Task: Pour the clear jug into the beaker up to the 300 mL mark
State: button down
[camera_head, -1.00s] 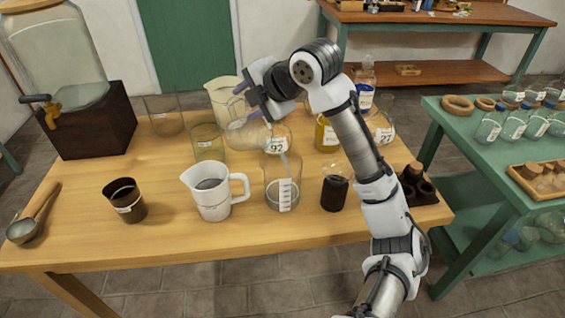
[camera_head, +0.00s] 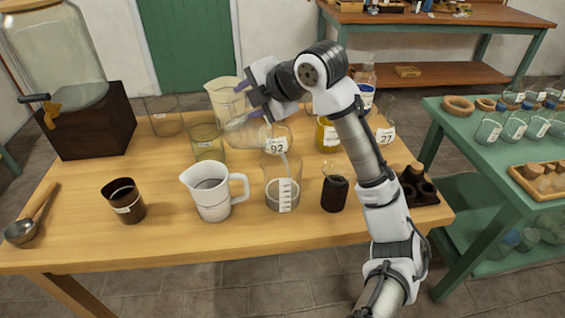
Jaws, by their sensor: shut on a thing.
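A thin pale stream falls from the jug into the beaker (camera_head: 270,184). The beaker stands upright at the middle of the table, clear, with a white graduated strip on its front. Greyish liquid shows in its lower part. The marks on the strip are too small to read, so the exact level cannot be told.
A white jug (camera_head: 211,199) stands just left of the beaker, and a flask of dark liquid (camera_head: 334,193) just right. A brown cup (camera_head: 124,201) and a ladle (camera_head: 24,230) are farther left. Several glass vessels stand behind. The table's front edge (camera_head: 180,257) is clear.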

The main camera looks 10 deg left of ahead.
jog(key=shift+s+d+r+t+y+b, duration=0.5)
jog(key=shift+d+y+b, duration=0.2)
jog(key=shift+b, duration=0.55)
dwell(1.3)
jog(key=shift+w+r, duration=0.1)
